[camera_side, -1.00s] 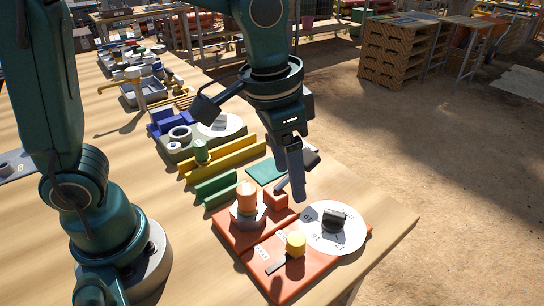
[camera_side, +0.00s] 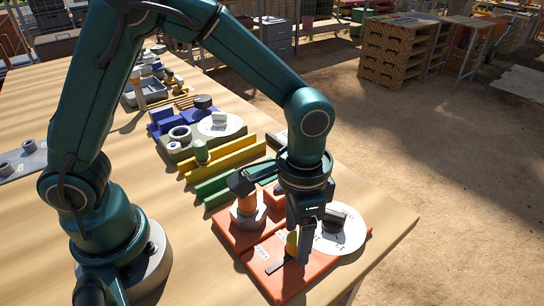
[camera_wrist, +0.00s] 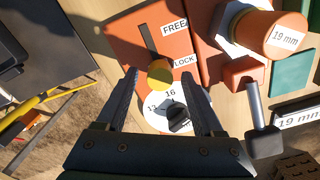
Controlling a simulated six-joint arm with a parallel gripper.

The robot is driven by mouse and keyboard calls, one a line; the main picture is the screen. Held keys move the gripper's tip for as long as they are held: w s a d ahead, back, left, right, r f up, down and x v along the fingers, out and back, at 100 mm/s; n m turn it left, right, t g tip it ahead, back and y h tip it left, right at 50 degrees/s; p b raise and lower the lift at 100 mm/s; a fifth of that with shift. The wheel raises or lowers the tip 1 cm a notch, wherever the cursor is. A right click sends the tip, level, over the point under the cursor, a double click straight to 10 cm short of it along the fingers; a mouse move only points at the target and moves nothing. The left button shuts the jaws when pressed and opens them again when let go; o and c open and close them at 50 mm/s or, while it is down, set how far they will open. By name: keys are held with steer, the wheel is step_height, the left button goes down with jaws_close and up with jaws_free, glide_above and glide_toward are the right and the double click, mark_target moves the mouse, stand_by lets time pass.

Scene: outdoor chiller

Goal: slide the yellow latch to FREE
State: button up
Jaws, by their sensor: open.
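The yellow latch (camera_wrist: 160,73) is a round knob at the LOCK end of a dark slot (camera_wrist: 148,42) in an orange-red panel (camera_wrist: 118,35). The LOCK label (camera_wrist: 186,62) is beside the knob, and the FREE label (camera_wrist: 174,27) is near the slot's other end. My gripper (camera_wrist: 161,80) is open, with one finger on each side of the knob; contact is not clear. In the side view, my gripper (camera_side: 299,252) points down at the panel and partly hides the latch (camera_side: 291,243).
A white numbered dial (camera_wrist: 155,117) with a black knob (camera_wrist: 179,118) is close beside the latch. An orange cylinder (camera_wrist: 275,35) marked 19 mm stands on the panel's other part, beside a red block (camera_wrist: 243,72). Green and yellow rails (camera_side: 232,160) lie farther back.

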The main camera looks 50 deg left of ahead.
jaws_close()
stand_by(1.4)
